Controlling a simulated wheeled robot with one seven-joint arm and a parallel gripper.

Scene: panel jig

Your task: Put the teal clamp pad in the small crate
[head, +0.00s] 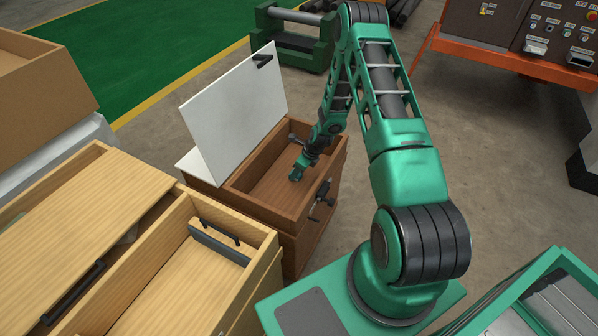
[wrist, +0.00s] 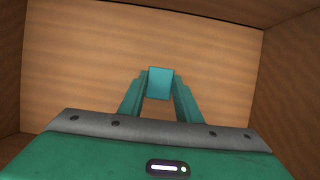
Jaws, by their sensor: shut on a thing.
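The teal clamp pad (wrist: 160,83) is a small teal block, held between the two fingers of my gripper (wrist: 159,95) in the wrist view. The fingers are shut on its sides. Brown wood fills the view behind it, with wooden walls at the edges. In the head view my gripper (head: 297,175) reaches down into the open brown wooden box (head: 334,157). The pad cannot be told apart from the fingers there. I cannot tell for certain which container is the small crate.
A white panel (head: 235,108) with a dark handle stands tilted up along the brown box's left side. A dark clamp-like fitting (head: 321,201) is on its front. Pale wooden boxes (head: 180,262) stand at the near left. A green stand (head: 294,40) is behind.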

